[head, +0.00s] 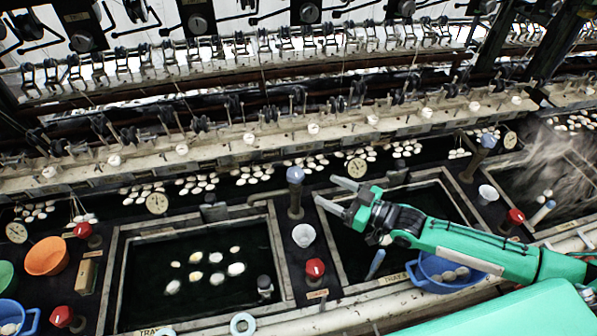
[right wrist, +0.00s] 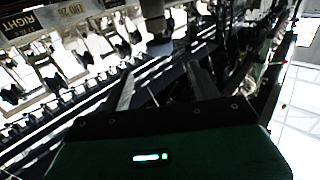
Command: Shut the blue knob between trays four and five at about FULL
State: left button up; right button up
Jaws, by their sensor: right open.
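One blue knob (head: 295,175) tops a dark post on the strip between the middle tray (head: 119,262) and the tray to its right (head: 336,262). Another blue knob (head: 488,141) stands farther right, between that tray and the steaming one. The tray numbers are too small to read surely. My right gripper (head: 332,192) is open and empty, its fingertips just right of the first blue knob, apart from it in the picture. Its fingers also show in the right wrist view (right wrist: 160,88), with no knob visible between them. My left gripper is out of view.
Red knobs (head: 315,268) (head: 515,216) and white cups (head: 303,236) (head: 487,194) stand on the strips. Dial gauges (head: 157,203) (head: 356,167) and cocoons line the back ledge. A blue bowl (head: 432,270) lies partly under my right forearm. Reeling frames rise behind.

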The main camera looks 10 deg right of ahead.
aim_at(298, 173)
jog(key=p+x, duration=0.3)
jog(key=x, duration=0.7)
jog(key=shift+w, duration=0.1)
jog(key=shift+w+a, duration=0.3)
jog(key=shift+a, duration=0.1)
jog(key=shift+f, duration=0.1)
jog(key=c, duration=1)
